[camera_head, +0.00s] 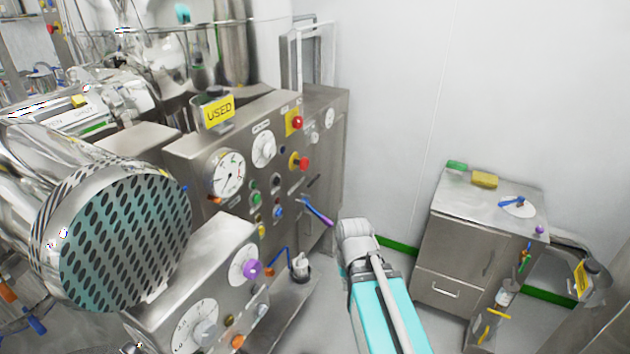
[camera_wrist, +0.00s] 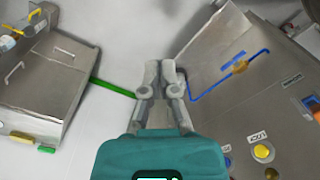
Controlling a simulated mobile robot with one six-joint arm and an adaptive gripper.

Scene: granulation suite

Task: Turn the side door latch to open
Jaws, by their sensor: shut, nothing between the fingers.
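A blue and purple lever (camera_head: 316,211) sticks out from the lower right of the steel control cabinet (camera_head: 335,130); I cannot tell for certain that it is the side door latch. In the wrist view, a bent blue rod with a brass-coloured piece (camera_wrist: 240,66) lies against a steel panel (camera_wrist: 215,45) on the right; whether it is the same part is unclear. My gripper (camera_head: 355,226) is shut and empty, to the right of the lever and apart from it. In the wrist view its closed fingers (camera_wrist: 160,66) are left of the blue rod.
A steel drawer cabinet (camera_head: 462,250) stands at right, with a yellow sponge (camera_head: 484,179) on top. A large perforated drum (camera_head: 125,240) fills the left. Dials and knobs, including a red button (camera_head: 298,123), cover the panel front. Floor and white wall show between the cabinets.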

